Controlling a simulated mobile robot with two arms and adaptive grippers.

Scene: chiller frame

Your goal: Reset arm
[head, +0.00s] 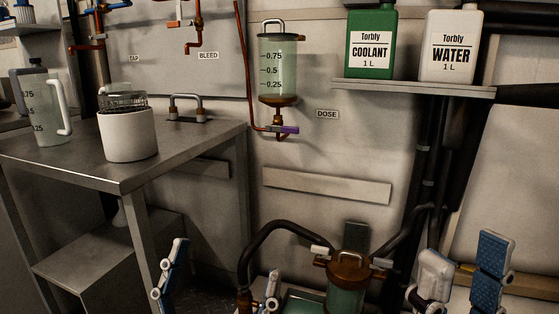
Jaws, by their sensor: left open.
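My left gripper (220,280) is at the bottom of the head view, left of centre. Its two fingers stand wide apart with nothing seen between them. My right gripper (463,270) is at the bottom right, fingers pointing up. Its fingers are apart, closer together than the left ones, with nothing seen between them. Both arms behind the fingers are below the picture edge.
A copper-topped vessel (346,268) with black hoses stands between my grippers. A metal table (70,160) at left bears a jug (45,105) and white pot (128,135). A dosing cylinder (278,65) hangs on the wall. A shelf (415,87) holds coolant (371,42) and water (450,45) bottles.

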